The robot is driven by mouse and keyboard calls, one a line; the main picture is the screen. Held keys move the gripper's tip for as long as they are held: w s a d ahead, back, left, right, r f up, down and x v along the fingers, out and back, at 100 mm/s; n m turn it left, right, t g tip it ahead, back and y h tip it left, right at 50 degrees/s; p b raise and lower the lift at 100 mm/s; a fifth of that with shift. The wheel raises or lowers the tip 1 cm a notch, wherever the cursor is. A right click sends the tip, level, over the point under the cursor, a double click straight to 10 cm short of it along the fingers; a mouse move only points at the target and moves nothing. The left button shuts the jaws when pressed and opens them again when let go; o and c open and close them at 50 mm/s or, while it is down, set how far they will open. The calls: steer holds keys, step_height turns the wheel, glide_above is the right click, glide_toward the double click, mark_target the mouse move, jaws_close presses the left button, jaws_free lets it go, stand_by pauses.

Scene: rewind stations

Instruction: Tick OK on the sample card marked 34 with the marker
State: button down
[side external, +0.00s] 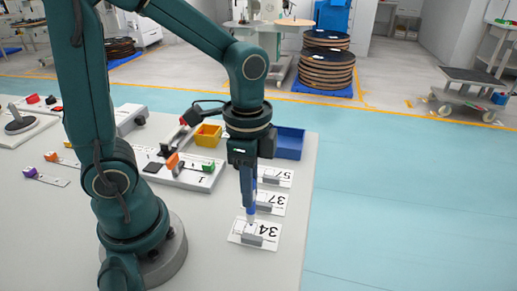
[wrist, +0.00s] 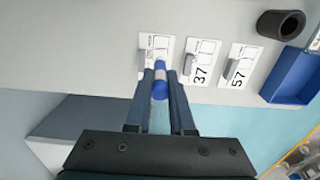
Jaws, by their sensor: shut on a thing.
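My gripper (side external: 248,200) is shut on a blue marker (side external: 251,213), held roughly upright with its tip pointing down. The tip is over the white card marked 34 (side external: 270,231), nearest the front of the row; I cannot tell whether it touches. In the wrist view the marker (wrist: 160,88) is between my fingers (wrist: 160,75), and card 34 (wrist: 156,42) lies just beyond it. The marker and fingers hide part of this card, including its number there. A grey block sits on the card. No mark can be made out on it.
Card 37 (wrist: 203,50) and card 57 (wrist: 243,57) lie alongside, with grey blocks too. A blue tray (wrist: 295,78) and a black cup (wrist: 280,24) stand past them.

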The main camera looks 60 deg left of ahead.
steer(key=shift+f, duration=0.5)
stand_by(0.5)
stand_by(0.5)
steer(key=shift+r, duration=3.5)
